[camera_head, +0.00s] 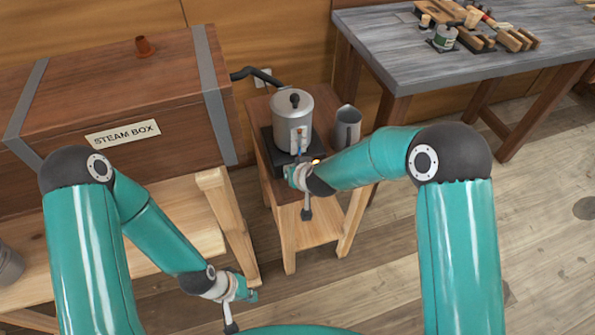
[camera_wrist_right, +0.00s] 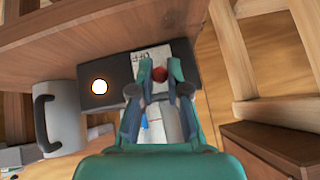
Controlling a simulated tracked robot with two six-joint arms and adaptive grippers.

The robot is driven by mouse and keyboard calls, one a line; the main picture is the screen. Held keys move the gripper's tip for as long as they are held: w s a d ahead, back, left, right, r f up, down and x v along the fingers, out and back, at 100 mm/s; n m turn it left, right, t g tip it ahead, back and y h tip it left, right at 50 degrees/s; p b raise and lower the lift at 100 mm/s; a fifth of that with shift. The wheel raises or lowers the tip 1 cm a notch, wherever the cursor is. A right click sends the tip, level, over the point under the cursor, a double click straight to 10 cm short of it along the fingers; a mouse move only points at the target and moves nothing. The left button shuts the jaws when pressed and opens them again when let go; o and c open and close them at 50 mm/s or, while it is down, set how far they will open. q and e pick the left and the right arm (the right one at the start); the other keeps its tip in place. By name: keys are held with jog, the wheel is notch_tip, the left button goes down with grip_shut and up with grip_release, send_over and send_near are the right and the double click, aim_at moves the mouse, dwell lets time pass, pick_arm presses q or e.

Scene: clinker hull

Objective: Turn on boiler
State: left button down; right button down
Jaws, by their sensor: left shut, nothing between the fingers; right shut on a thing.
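The boiler (camera_head: 293,115) is a grey metal pot with a black lid knob. It stands upright on a black hot plate (camera_head: 268,150) on a small wooden stand. In the right wrist view the hot plate (camera_wrist_right: 92,70) shows a bright white lit lamp (camera_wrist_right: 99,87) and a white label (camera_wrist_right: 143,58). A round red knob (camera_wrist_right: 160,74) sits between the fingers of my right gripper (camera_wrist_right: 158,82), which is shut on it. In the head view my right gripper (camera_head: 292,174) is at the plate's front edge. My left gripper (camera_head: 250,296) is shut and empty, low beside the bench.
A metal jug (camera_head: 346,127) stands right of the boiler; it also shows in the right wrist view (camera_wrist_right: 62,118). A wooden steam box (camera_head: 170,95) is left, with a black hose (camera_head: 255,73) toward the boiler. A grey workbench (camera_head: 390,40) with tools is back right.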

jog(key=shift+w+d+r, duration=0.1)
jog(key=shift+w+r, duration=0.15)
jog(key=shift+w, duration=0.1)
jog(key=c, duration=1.2)
grip_release()
jog(key=shift+f, duration=0.1)
jog(key=shift+s, duration=0.1)
jog(key=shift+s, duration=0.1)
jog(key=v, duration=1.1)
jog(key=shift+s+d+r, duration=0.1)
jog(key=shift+s+r, duration=0.15)
